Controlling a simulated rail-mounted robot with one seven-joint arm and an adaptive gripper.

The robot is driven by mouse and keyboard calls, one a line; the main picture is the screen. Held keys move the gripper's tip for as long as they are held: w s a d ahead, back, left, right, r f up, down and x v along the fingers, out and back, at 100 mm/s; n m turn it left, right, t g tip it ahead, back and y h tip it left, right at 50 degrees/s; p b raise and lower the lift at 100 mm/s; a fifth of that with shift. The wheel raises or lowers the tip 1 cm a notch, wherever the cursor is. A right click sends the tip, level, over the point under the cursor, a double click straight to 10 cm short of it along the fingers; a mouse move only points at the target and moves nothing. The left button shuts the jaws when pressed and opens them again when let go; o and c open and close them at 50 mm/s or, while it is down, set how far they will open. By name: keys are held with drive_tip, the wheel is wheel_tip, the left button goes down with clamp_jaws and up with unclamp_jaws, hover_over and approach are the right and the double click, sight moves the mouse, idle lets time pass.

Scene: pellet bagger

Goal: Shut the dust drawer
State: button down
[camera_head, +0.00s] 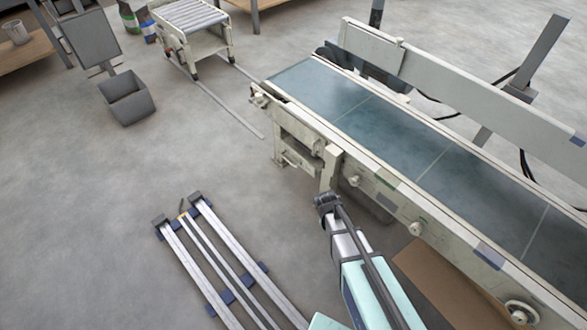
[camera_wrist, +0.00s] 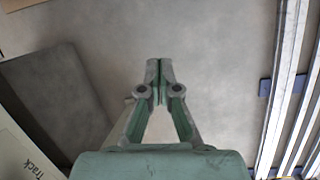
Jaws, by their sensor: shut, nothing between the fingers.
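No dust drawer can be made out for certain in either view. The pale conveyor machine (camera_head: 330,145) with a blue-grey belt fills the right of the head view, and its lower frame is partly hidden behind my arm. My gripper (camera_wrist: 159,66) is shut and empty in the wrist view, its fingertips together over the grey floor. In the head view my arm reaches up from the bottom, with its dark end (camera_head: 327,202) in front of the conveyor's near side; the fingers are too small to tell there.
Floor rails (camera_head: 215,250) lie left of my arm and also at the right of the wrist view (camera_wrist: 285,80). A dark grey flat shape (camera_wrist: 55,100) is at the wrist view's left. A grey open bin (camera_head: 127,105) and roller table (camera_head: 195,30) stand farther back. Floor between is clear.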

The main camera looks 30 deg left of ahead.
drive_tip(key=w+a+f+n+t+b, duration=0.1)
drive_tip(key=w+a+n+t+b, duration=0.35)
drive_tip(key=a, duration=0.95)
drive_tip(key=w+a+r+n+t+b, duration=0.1)
drive_tip(key=w+a+r+n+b, duration=0.15)
drive_tip(key=a, duration=0.45)
drive_tip(key=w+a+r+n+t+b, duration=0.1)
drive_tip(key=w+a+r+n, duration=0.1)
drive_tip(key=a+r+n, duration=0.3)
drive_tip(key=w+a+r+n+b, duration=0.1)
drive_tip(key=w+a+n, duration=0.1)
drive_tip(key=a, duration=0.6)
drive_tip(key=n+t+b, duration=0.2)
drive_tip(key=n+b, duration=0.2)
drive_tip(key=n, duration=0.2)
approach(298, 157)
wheel_tip(298, 157, down, 5)
drive_tip(key=w, duration=0.1)
drive_tip(key=w+d+b, duration=0.1)
drive_tip(key=w, duration=0.1)
drive_tip(key=shift+w+d+r, duration=0.1)
drive_tip(key=shift+d, duration=0.05)
drive_tip(key=shift+w+d+r, duration=0.1)
drive_tip(key=shift+w+d, duration=0.05)
drive_tip(key=shift+w, duration=0.35)
